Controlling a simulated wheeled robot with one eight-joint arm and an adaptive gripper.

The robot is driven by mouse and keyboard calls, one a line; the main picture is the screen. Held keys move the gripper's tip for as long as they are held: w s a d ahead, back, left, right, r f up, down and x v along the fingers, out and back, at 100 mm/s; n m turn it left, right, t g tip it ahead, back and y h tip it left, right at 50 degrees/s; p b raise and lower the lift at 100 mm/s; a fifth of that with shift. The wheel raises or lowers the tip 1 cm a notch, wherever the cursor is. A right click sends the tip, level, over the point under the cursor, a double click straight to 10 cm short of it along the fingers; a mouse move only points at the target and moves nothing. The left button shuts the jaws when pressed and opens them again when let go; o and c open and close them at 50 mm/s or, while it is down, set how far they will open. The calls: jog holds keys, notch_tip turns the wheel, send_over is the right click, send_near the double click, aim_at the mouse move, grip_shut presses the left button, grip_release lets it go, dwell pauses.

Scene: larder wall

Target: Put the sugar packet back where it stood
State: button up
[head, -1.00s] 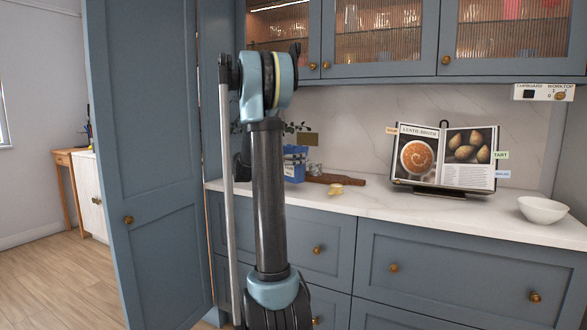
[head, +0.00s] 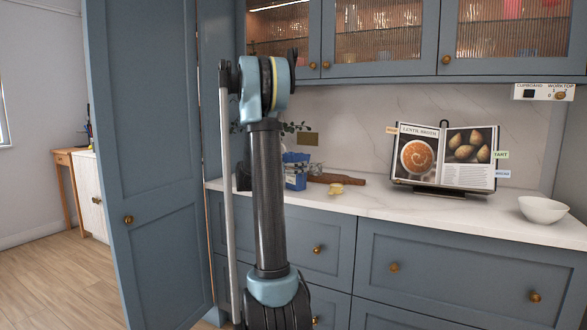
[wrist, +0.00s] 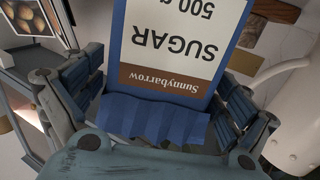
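The sugar packet (wrist: 175,55) is blue with a white and brown label reading SUGAR 500 g, upside down in the wrist view. Its folded blue end (wrist: 155,118) is nearest my wrist. My gripper (wrist: 165,95) has a finger on each side of the packet and appears closed on it. In the head view the packet (head: 296,181) shows as a blue block just right of my arm, at the back left of the worktop (head: 400,209). My arm hides part of it and most of the gripper. I cannot tell whether its base touches the worktop.
A wooden board (head: 352,180) and a small yellowish lump (head: 336,188) lie right of the packet. An open cookbook (head: 444,158) on a stand and a white bowl (head: 543,209) are farther right. A tall blue door (head: 150,150) stands open at left. Glazed cupboards (head: 378,55) hang above.

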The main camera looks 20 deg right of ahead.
jog(key=shift+r, duration=0.1)
jog(key=v, duration=1.2)
jog(key=s+a+f+n+g+y, duration=0.15)
jog(key=s+f+n+y, duration=0.35)
jog(key=s, duration=0.6)
jog(key=s+a+f+n+g+y, duration=0.1)
jog(key=s+a+f+n+y, duration=0.15)
jog(key=s+f, duration=0.55)
jog(key=s+a+f+n+y, duration=0.3)
jog(key=s+a+f, duration=0.3)
jog(key=s, duration=0.4)
jog(key=s+a+f+n+y, duration=0.4)
jog(key=s+a+f+y, duration=0.2)
jog(key=s+a, duration=0.3)
jog(key=shift+s+f+g, duration=0.15)
jog(key=shift+s+g, duration=0.3)
jog(key=shift+s, duration=0.4)
jog(key=shift+y, duration=0.25)
